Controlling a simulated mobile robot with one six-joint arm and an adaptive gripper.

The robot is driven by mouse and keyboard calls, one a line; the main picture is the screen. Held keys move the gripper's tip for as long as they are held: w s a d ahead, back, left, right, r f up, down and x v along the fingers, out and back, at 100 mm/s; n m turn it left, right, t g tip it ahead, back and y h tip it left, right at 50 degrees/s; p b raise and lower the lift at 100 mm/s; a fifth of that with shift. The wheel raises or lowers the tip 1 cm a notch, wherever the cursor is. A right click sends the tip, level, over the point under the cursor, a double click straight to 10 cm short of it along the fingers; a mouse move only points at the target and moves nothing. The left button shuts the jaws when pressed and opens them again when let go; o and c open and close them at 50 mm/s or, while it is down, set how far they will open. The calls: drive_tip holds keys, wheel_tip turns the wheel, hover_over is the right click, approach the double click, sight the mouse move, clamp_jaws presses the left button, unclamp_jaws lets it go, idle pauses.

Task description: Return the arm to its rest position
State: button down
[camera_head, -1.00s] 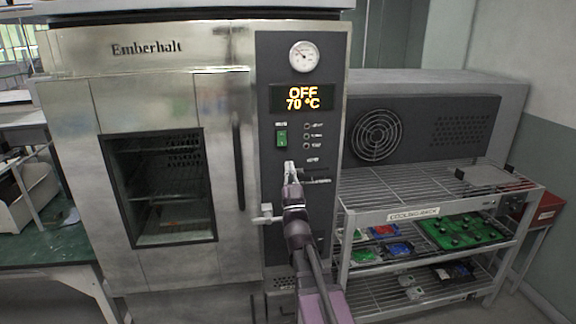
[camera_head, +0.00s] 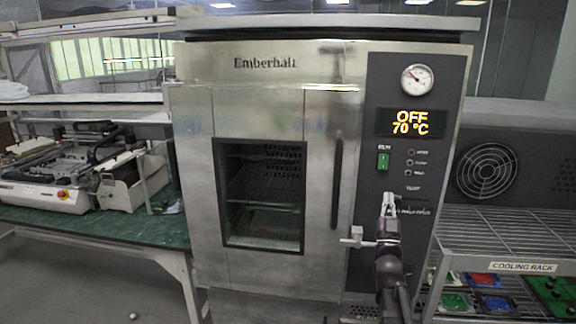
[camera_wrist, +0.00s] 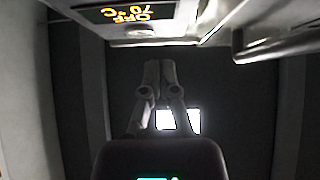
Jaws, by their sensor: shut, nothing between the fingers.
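My gripper (camera_head: 389,204) is in front of the dark control panel (camera_head: 412,260) of the steel oven, just right of the door latch. Its fingers are together with nothing between them. In the wrist view my gripper (camera_wrist: 158,85) shows shut against the dark panel, with the display (camera_wrist: 128,14) upside down at the top. My arm reaches up from the bottom of the head view. I cannot tell whether the fingertips touch the panel. The oven (camera_head: 270,110) has its door shut, and its display (camera_head: 411,123) reads OFF and 70 °C.
The door latch (camera_head: 355,238) sticks out close beside my gripper. A cooling rack (camera_head: 520,266) with red, blue and green items stands at the right. A green bench (camera_head: 95,226) with a machine (camera_head: 62,180) is at the left. Open floor (camera_head: 60,290) lies at lower left.

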drive_tip(key=w+a+f+g+y, duration=0.1)
drive_tip(key=a+f+g+y, duration=0.1)
drive_tip(key=a+f+g, duration=0.3)
drive_tip(key=w+a+f+n+g+y+p, duration=0.1)
drive_tip(key=f+g, duration=0.3)
drive_tip(key=f, duration=0.4)
drive_tip(key=w+a+f+g+y, duration=0.1)
drive_tip(key=a+f+g+y, duration=0.1)
drive_tip(key=a+f+g, duration=0.3)
drive_tip(key=s+a+f+g, duration=0.2)
drive_tip(key=s+f+g, duration=0.2)
drive_tip(key=s, duration=0.2)
drive_tip(key=s+a+f+n+g+y+p, duration=0.1)
drive_tip(key=s+a+f+g, duration=0.1)
drive_tip(key=s, duration=0.5)
drive_tip(key=s+a+f+g, duration=0.2)
drive_tip(key=s+f+g, duration=0.3)
drive_tip(key=s+g, duration=0.1)
drive_tip(key=shift+s+a+f+n+g+y+p, duration=0.3)
drive_tip(key=shift+s+a+f+n, duration=0.1)
drive_tip(key=shift+s, duration=0.25)
